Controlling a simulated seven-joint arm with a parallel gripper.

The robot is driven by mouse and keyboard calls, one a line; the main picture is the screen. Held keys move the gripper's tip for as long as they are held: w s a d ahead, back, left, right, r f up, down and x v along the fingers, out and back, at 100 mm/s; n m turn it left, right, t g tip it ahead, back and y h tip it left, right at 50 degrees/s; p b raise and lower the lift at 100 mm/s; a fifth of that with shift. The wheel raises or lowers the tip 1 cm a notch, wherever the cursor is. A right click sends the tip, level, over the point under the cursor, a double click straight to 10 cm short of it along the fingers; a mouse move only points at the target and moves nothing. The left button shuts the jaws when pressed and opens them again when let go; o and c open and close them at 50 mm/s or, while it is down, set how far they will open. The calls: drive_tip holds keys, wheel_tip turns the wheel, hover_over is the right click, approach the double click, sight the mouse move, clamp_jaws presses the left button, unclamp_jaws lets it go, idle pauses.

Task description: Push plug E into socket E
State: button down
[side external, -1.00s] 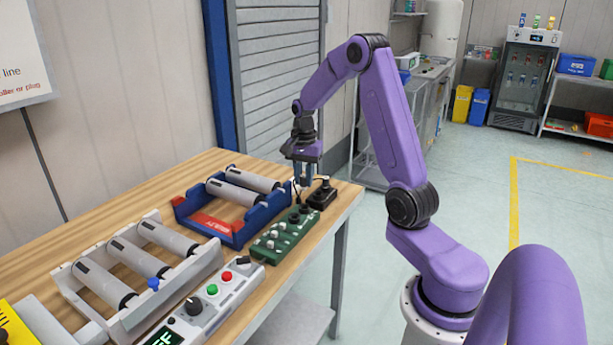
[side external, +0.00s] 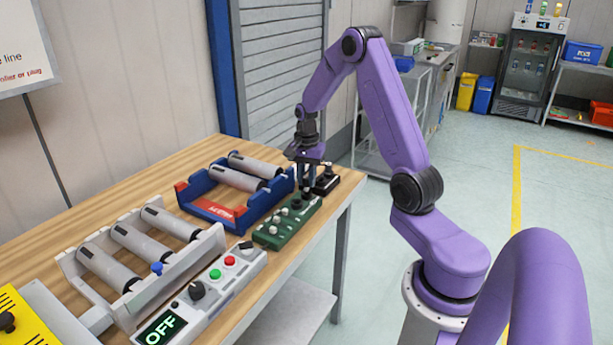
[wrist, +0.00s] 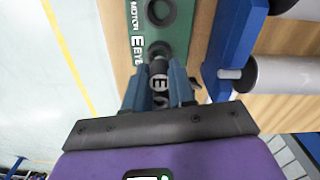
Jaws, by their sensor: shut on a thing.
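My gripper (wrist: 159,80) is shut on plug E (wrist: 159,84), a dark plug marked with a white E, seen between the blue-grey fingers in the wrist view. In the side view my gripper (side external: 308,192) is over the far end of the green socket panel (side external: 285,224). The panel (wrist: 175,35) carries printing with an E beside the place under the plug. A dark ring of socket E (wrist: 159,50) shows just ahead of the plug. The plug covers most of it, and I cannot tell how deep the plug sits.
A blue rack with rollers (side external: 190,200) stands left of the panel. A black block (side external: 327,182) stands close behind my gripper. A grey rack with rollers (side external: 72,265) and a control box reading OFF (side external: 232,280) are nearer. The table edge is close on the right.

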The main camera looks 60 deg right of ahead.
drive_tip(key=shift+f, duration=1.15)
idle(0.7)
drive_tip(key=c, duration=0.9)
unclamp_jaws()
drive_tip(key=shift+o, duration=0.2)
drive_tip(key=shift+r, duration=0.1)
wheel_tip(320, 180, up, 17)
drive_tip(key=shift+r, duration=0.15)
drive_tip(key=shift+a, duration=0.1)
